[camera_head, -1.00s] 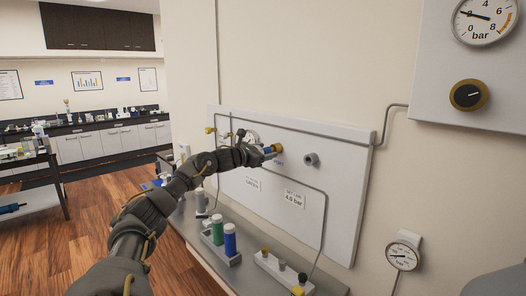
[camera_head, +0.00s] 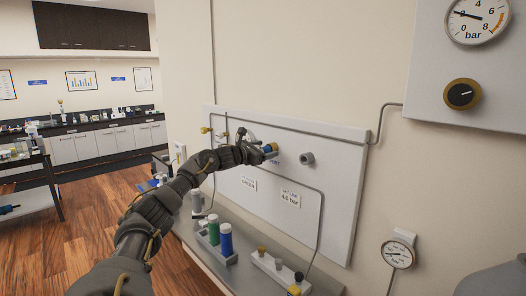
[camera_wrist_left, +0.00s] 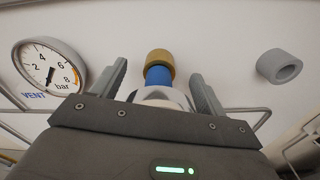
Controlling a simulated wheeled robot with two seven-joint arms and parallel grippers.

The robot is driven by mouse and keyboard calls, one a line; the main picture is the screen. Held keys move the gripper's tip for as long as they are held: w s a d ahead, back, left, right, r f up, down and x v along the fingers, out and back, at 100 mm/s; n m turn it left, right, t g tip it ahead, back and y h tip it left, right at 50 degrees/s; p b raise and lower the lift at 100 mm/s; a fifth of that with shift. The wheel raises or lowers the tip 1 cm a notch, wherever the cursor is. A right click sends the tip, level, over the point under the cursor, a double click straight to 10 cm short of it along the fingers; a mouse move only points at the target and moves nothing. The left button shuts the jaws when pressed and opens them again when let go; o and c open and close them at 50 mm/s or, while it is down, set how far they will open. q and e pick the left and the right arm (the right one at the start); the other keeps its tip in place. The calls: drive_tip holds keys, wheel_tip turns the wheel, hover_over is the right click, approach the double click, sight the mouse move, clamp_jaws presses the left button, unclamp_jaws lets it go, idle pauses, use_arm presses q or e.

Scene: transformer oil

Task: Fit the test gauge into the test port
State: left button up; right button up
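My left gripper (camera_wrist_left: 160,85) is at the wall panel, with a finger on each side of a pale rounded body (camera_wrist_left: 162,98). A blue collar (camera_wrist_left: 158,76) and a brass end (camera_wrist_left: 158,60) stick out from it toward the panel. I take this piece as the test gauge; its dial is not visible. In the head view, its brass end (camera_head: 271,148) shows just beyond the fingers. A grey ring-shaped port (camera_head: 307,158) sits to its right, apart from it; it also shows in the wrist view (camera_wrist_left: 279,65). My right gripper is not in view.
A dial marked in bar (camera_wrist_left: 48,66) is left of the fingers in the wrist view. Below the panel (camera_head: 340,190), a bench holds a rack with a green bottle (camera_head: 213,229) and a blue bottle (camera_head: 226,239), and a block with small fittings (camera_head: 270,264). Thin pipes cross the panel.

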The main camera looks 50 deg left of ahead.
use_arm(q)
drive_tip(key=shift+o, duration=1)
drive_tip(key=shift+s+f, duration=0.1)
drive_tip(key=shift+s, duration=0.1)
drive_tip(key=s+b, duration=0.8)
drive_tip(key=s, duration=0.2)
drive_tip(key=shift+s+d+r+b, duration=0.25)
drive_tip(key=shift+r+b, duration=0.05)
drive_tip(key=shift+r, duration=0.05)
